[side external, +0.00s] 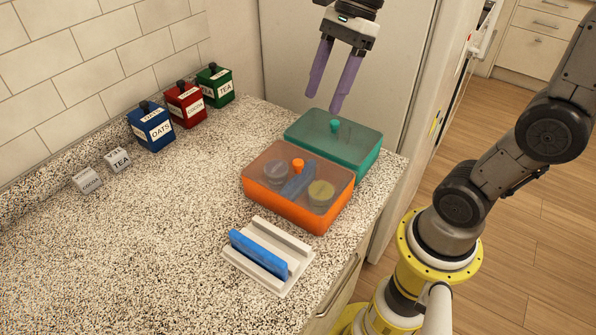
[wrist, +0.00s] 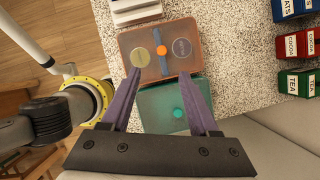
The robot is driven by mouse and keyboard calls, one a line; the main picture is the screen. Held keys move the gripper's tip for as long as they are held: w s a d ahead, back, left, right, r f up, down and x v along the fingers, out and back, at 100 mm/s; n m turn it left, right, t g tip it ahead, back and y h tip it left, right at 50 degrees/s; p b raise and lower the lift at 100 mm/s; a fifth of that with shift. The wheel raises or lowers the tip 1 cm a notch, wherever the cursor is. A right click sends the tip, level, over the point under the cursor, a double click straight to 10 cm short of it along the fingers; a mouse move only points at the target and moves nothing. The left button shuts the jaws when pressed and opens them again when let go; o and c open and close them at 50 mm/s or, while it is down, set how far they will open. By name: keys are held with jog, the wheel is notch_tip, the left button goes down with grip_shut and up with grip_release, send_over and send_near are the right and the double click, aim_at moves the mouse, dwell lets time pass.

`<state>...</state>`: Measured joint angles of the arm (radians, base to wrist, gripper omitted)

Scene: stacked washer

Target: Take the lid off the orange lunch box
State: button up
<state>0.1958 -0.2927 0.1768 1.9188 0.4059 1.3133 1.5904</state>
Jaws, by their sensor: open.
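The orange lunch box (side external: 284,206) stands on the speckled counter, with its see-through lid (side external: 323,178) on and an orange knob (side external: 298,165) on top. Round items and a blue strip show through the lid. The orange box also shows in the wrist view (wrist: 127,62), with its knob (wrist: 162,50) near the middle. My gripper (side external: 333,88) is open and empty, fingers pointing down, above and behind the teal lunch box. In the wrist view my gripper's fingers (wrist: 165,85) spread wide, with the orange knob between and beyond their tips.
The teal lunch box (side external: 360,143) with a teal knob (side external: 335,126) stands right behind the orange one. A white holder (side external: 292,241) with a blue slab (side external: 258,254) is in front. Blue (side external: 151,127), red (side external: 186,104) and green (side external: 215,86) canisters line the wall. The left counter is mostly clear.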

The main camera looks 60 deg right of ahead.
send_over(300, 161)
jog(key=s+d, duration=0.1)
jog(key=d, duration=0.1)
notch_tip(300, 161, down, 7)
jog(key=shift+f, duration=0.15)
jog(key=shift+d+x, duration=0.2)
jog(key=shift+x, duration=2.65)
jog(key=shift+w, duration=0.15)
grip_shut()
